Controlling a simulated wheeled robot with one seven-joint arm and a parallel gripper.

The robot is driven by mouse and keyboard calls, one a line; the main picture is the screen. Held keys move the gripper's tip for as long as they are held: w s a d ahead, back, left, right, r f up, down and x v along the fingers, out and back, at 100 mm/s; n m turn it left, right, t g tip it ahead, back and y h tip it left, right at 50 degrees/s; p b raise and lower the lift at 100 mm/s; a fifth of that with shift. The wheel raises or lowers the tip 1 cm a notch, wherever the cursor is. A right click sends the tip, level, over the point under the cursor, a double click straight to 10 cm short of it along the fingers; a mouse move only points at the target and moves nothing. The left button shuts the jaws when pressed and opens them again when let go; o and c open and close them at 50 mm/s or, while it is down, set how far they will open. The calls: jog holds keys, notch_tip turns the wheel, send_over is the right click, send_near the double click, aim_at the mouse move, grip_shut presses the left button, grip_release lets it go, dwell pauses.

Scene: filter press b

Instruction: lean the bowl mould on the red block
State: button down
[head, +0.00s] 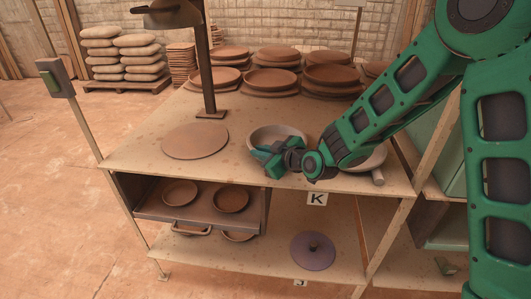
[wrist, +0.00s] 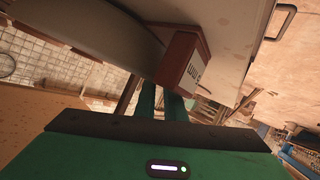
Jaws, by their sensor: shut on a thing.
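The bowl mould (head: 277,132) is a pale, round, hollow bowl on the shelving's top board, behind my gripper. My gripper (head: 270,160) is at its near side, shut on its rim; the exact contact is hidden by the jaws. In the wrist view a pale curved surface (wrist: 105,32), which looks like the bowl mould, fills the upper left. The red block (wrist: 183,60), brownish red with a lettered pale face, is beside that surface, just beyond the jaws. I cannot tell whether they touch. I cannot make out the block in the head view.
A flat round clay disc (head: 195,141) lies left on the top board (head: 130,150), near a lamp post (head: 208,75). Several stacked clay plates (head: 271,80) stand behind. A pale round piece (head: 373,158) and a short cylinder (head: 378,177) lie right, partly behind my arm.

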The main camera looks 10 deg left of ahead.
jog(key=shift+f, duration=0.15)
jog(key=c, duration=1.8)
grip_release()
jog(key=shift+d, duration=0.1)
jog(key=shift+o, duration=0.2)
jog(key=shift+f, duration=0.1)
jog(key=shift+s, duration=0.1)
jog(key=v, duration=1)
jog(key=shift+s+d+r, duration=0.1)
jog(key=shift+d+r, duration=0.1)
jog(key=shift+r, duration=0.05)
